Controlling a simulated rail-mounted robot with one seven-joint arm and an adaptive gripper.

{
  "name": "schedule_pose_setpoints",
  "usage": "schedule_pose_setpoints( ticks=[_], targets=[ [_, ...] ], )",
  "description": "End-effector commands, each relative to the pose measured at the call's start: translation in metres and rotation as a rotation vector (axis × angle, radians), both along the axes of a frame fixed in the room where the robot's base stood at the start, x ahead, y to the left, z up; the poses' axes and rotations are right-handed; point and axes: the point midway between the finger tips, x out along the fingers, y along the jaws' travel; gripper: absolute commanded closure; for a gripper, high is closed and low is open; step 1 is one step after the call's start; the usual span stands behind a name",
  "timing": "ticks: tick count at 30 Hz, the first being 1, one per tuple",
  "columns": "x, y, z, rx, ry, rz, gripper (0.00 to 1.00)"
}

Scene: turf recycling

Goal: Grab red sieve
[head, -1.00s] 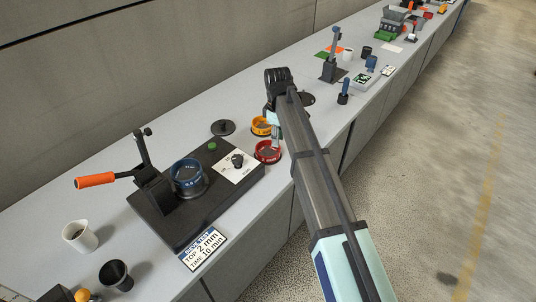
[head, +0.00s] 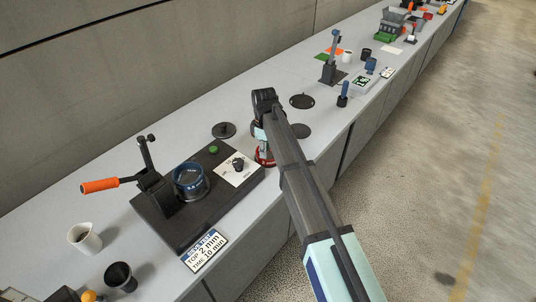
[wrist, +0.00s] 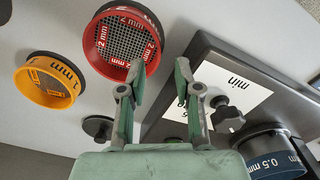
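The red sieve (wrist: 104,61), with a mesh and "2 mm" labels, is at the upper left of centre in the wrist view. In the head view my arm and gripper partly hide the red sieve (head: 266,164). My gripper (wrist: 160,72) is open and empty. In the wrist view its left finger overlaps the sieve's lower right, and part of the near rim shows between the fingers. I cannot tell whether they touch. In the head view my gripper (head: 264,150) points down at the sieve.
A yellow-orange sieve (wrist: 39,92) lies left of the red one. A black shaker base (head: 214,212) with a blue 0.5 mm sieve (head: 190,180) and a white panel (wrist: 217,88) stands close on the right in the wrist view. Dark round lids (head: 224,130) lie nearby.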

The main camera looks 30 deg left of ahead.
Motion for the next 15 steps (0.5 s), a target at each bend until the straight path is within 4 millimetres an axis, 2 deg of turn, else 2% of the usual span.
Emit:
schedule_pose_setpoints(
  ticks=[10, 15],
  targets=[
    [0.000, 0.001, -0.015, 0.000, 0.001, 0.000, 0.67],
    [0.000, 0.003, -0.032, -0.001, 0.002, 0.000, 0.67]
  ],
)
